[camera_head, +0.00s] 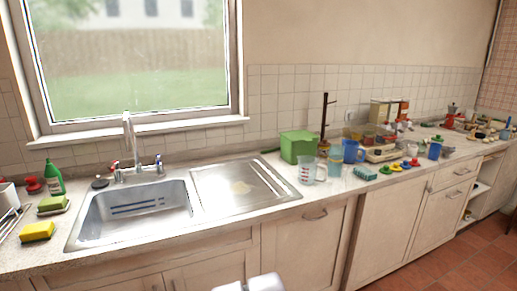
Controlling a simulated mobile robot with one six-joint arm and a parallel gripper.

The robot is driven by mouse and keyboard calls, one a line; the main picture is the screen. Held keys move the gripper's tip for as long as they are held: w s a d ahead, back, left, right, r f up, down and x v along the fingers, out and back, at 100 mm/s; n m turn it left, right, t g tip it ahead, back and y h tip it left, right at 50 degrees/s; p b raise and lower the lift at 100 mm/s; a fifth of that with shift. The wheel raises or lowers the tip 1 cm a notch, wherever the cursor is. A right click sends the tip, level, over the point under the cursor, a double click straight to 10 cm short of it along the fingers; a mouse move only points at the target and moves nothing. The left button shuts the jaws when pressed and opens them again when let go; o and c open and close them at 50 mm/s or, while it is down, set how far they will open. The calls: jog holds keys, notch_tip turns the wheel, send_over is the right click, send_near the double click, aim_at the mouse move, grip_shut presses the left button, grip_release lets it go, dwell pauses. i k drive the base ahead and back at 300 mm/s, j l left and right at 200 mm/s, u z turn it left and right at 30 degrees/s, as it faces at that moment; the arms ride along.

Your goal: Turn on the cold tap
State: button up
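The cold tap (159,164), marked blue, stands behind the sink on the right of the tall chrome spout (128,135). The hot tap (116,170), marked red, stands on the spout's left. Both handles are small here, and I cannot tell how far either is turned. No water stream shows below the spout. The steel sink basin (138,214) lies in front of the taps. A white part of my own arm shows at the bottom edge, well below and to the right of the taps. My gripper's fingers are not in view.
The ribbed drainer (240,187) right of the basin is clear. A green bottle (54,178), sponges (38,231) and a black plug (100,183) lie left of the taps. A green box (298,147), measuring jug (308,170) and clutter fill the counter rightward.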

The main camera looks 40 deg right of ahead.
aim_at(157, 157)
jog(key=z, duration=0.45)
jog(key=i+j+z, duration=0.1)
jog(key=i+j, duration=0.15)
jog(key=i, duration=0.3)
jog(key=i+j+z, duration=0.1)
jog(key=i+j, duration=0.2)
jog(key=i, duration=0.2)
